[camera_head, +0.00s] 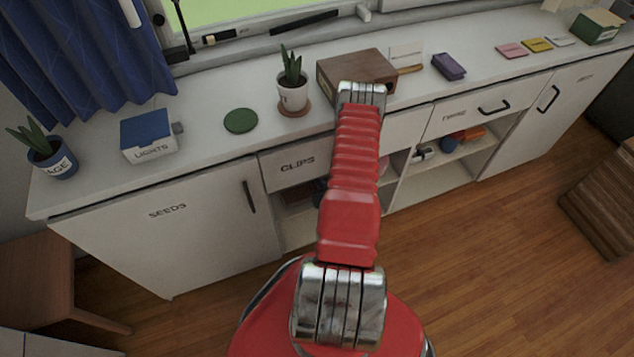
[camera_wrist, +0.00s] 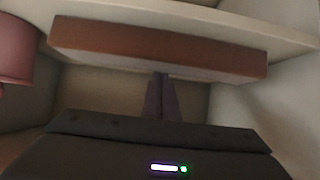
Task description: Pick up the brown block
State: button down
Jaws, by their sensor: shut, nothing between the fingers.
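A long brown block (camera_wrist: 155,43) spans the upper part of the wrist view, with a paler lower face. My gripper (camera_wrist: 160,80) points toward it from below in that view. Its two dark fingers are together with nothing between them. The fingertips overlap the block's lower edge in the picture; I cannot tell whether they touch it. In the head view my red arm hides the gripper. A brown wooden box (camera_head: 352,68) stands on the white counter there; I cannot tell whether it is the same thing as the block.
Pale walls enclose the space in the wrist view, with a pinkish round object (camera_wrist: 18,48) at left. The counter (camera_head: 205,88) holds a potted plant (camera_head: 293,92), a green disc (camera_head: 240,121) and a purple item (camera_head: 449,66). Open shelves (camera_head: 440,170) lie below it.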

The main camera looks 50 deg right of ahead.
jog(key=s+a, duration=0.1)
jog(key=s, duration=0.1)
jog(key=s+a+f, duration=0.1)
jog(key=s+a, duration=0.1)
jog(key=shift+w+r, duration=0.1)
jog(key=shift+r, duration=0.6)
jog(key=shift+d+r, duration=0.1)
jog(key=shift+w+r, duration=0.1)
jog(key=shift+r, duration=0.25)
jog(key=s+a, duration=0.6)
jog(key=s, duration=0.4)
jog(key=shift+s, duration=0.2)
